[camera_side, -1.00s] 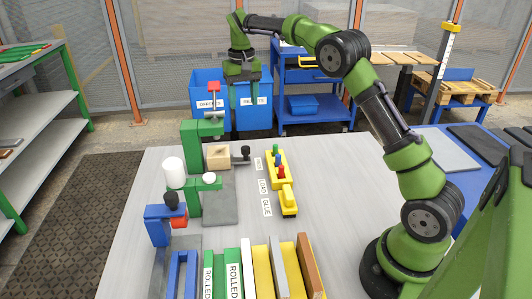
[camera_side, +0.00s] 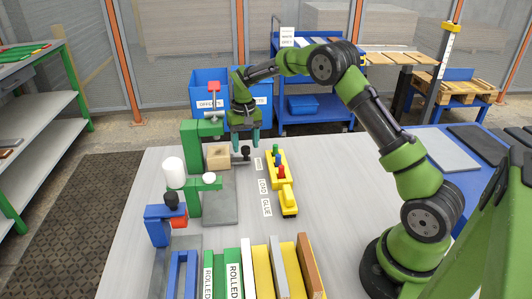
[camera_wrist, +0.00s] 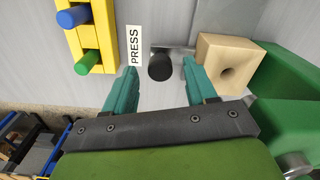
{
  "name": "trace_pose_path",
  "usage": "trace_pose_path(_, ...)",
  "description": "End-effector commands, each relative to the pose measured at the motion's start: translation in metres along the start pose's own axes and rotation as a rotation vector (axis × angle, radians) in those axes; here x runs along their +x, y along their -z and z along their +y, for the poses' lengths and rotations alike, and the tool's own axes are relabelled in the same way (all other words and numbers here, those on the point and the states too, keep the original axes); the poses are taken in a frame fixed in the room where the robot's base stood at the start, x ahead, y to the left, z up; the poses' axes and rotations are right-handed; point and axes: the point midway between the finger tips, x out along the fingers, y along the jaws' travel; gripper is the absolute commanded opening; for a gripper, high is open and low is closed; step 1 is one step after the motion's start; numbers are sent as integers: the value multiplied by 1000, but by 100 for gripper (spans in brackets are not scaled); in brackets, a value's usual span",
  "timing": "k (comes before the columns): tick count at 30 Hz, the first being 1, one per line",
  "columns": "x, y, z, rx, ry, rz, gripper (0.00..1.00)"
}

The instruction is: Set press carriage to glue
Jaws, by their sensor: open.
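The press carriage has a black knob (camera_side: 245,152) on a short arm beside a light wooden block with a hole (camera_side: 218,156). It stands at the far end of the grey slide plate (camera_side: 222,205), level with the PRESS label (camera_wrist: 135,46). The LOAD label (camera_side: 263,187) and GLUE label (camera_side: 267,208) lie nearer the side camera. My gripper (camera_side: 246,149) is open and points down over the knob. In the wrist view the knob (camera_wrist: 161,67) shows between the two teal fingers, with a gap on each side. Whether the fingertips reach down to its height is hard to tell.
The green press frame (camera_side: 190,150) stands left of the block. A yellow rack with coloured pegs (camera_side: 276,166) stands right of the labels. A white cylinder (camera_side: 174,172) and blue fixture (camera_side: 158,222) are nearer. The table right of the rack is clear.

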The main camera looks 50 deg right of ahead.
Motion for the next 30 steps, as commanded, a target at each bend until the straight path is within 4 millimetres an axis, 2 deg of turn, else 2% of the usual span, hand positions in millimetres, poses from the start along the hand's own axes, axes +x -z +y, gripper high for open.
trace_pose_path(5,12,0,0,1,0,0,56)
trace_pose_path(14,14,0,0,1,0,1,55)
trace_pose_path(24,13,0,0,1,0,1,3)
trace_pose_path(25,13,0,0,0,0,1,0)
trace_pose_path(30,13,0,0,0,0,1,0)
